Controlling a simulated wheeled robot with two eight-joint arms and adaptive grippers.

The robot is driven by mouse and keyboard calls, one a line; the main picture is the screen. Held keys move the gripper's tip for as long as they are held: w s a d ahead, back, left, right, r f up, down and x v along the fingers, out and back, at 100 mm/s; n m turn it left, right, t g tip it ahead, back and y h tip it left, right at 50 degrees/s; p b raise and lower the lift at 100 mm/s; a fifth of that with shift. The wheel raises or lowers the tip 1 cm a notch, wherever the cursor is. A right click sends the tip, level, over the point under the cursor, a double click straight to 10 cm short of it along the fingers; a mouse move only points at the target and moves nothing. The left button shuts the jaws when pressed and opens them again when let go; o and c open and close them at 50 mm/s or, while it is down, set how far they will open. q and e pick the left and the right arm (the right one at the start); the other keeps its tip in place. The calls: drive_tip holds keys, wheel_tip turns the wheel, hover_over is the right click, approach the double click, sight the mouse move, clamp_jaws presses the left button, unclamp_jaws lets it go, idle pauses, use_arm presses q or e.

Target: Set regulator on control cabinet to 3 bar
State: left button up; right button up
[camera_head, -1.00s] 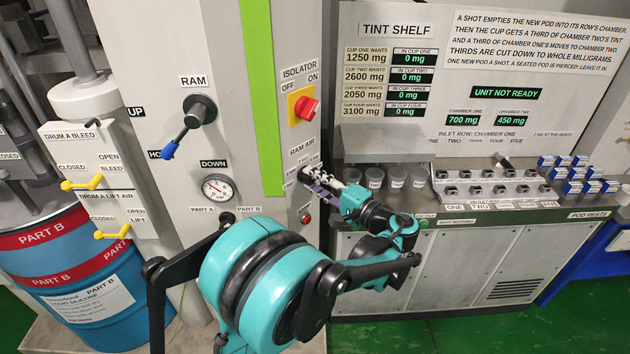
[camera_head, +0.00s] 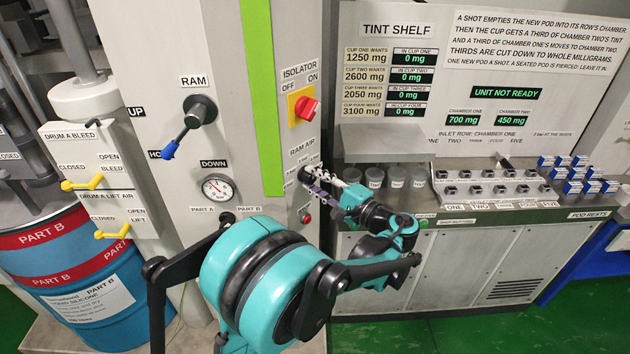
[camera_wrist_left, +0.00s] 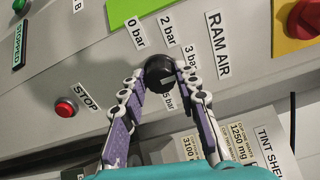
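The control cabinet (camera_head: 225,130) stands in the middle left of the head view. Its regulator is a round black knob (camera_wrist_left: 160,70) under the RAM AIR label, largely hidden by my fingers in the head view. In the left wrist view, 0 bar, 2 bar, 3 bar and 5 bar labels surround the knob; a small pale mark shows on it, but I cannot tell its setting. My left gripper (camera_head: 312,183) is at the knob, and in the left wrist view its two fingers (camera_wrist_left: 159,76) flank and appear to grip it. My right gripper is out of view.
A red isolator switch (camera_head: 306,108) sits above the regulator, and a red stop button (camera_wrist_left: 64,109) is beside it. The RAM lever (camera_head: 186,130) and a gauge (camera_head: 217,188) are on the cabinet's left. The tint shelf bench with cups (camera_head: 396,177) stands to the right.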

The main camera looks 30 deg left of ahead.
use_arm(q)
drive_tip(key=o, duration=0.3)
drive_tip(key=v, duration=1.2)
